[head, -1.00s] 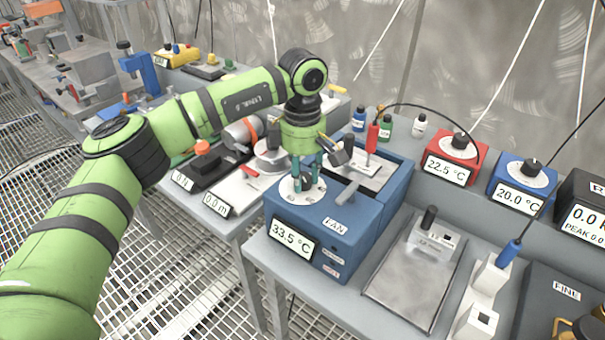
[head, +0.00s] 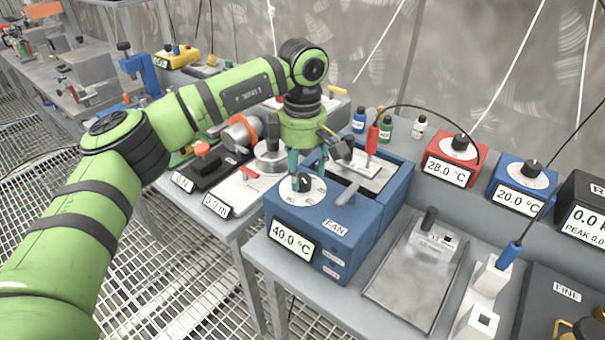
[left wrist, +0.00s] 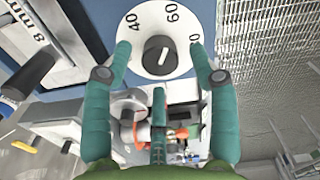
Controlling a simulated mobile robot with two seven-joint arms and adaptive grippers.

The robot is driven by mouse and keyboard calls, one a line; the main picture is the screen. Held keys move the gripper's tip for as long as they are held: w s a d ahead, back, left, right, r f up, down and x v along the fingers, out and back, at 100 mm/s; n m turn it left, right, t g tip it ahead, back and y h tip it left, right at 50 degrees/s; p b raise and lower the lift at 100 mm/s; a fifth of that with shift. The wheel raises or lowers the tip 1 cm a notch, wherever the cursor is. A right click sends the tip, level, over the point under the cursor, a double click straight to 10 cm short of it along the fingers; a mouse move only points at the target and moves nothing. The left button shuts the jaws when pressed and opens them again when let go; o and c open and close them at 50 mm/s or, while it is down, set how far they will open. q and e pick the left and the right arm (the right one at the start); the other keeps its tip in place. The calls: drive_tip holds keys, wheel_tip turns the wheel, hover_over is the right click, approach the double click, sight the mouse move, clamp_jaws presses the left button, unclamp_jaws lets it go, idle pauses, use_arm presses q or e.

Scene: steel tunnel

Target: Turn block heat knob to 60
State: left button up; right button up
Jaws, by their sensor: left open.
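The block heat knob (head: 304,181) is a black knob on a white dial (head: 290,190) on top of a blue box (head: 345,235). The box's display (head: 292,240) reads 40.0 °C. In the left wrist view the knob (left wrist: 158,56) sits on the dial between the marks 40 and 60; a third mark is partly hidden by a finger. The knob's exact pointing is hard to tell. My left gripper (head: 308,166) is open over the dial. Its teal fingers (left wrist: 160,62) stand apart on either side of the knob, not closed on it. My right gripper is not in view.
A red box (head: 452,163) reads 28.0 °C and a blue box (head: 520,188) reads 20.0 °C behind to the right. A red-handled probe (head: 372,140) with a black cable stands behind the dial. A metal plate (head: 405,290) lies to the right.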

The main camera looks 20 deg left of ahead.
sight(303, 178)
use_arm(q)
wheel_tip(303, 178, up, 10)
idle(0.3)
drive_tip(key=shift+r, duration=0.1)
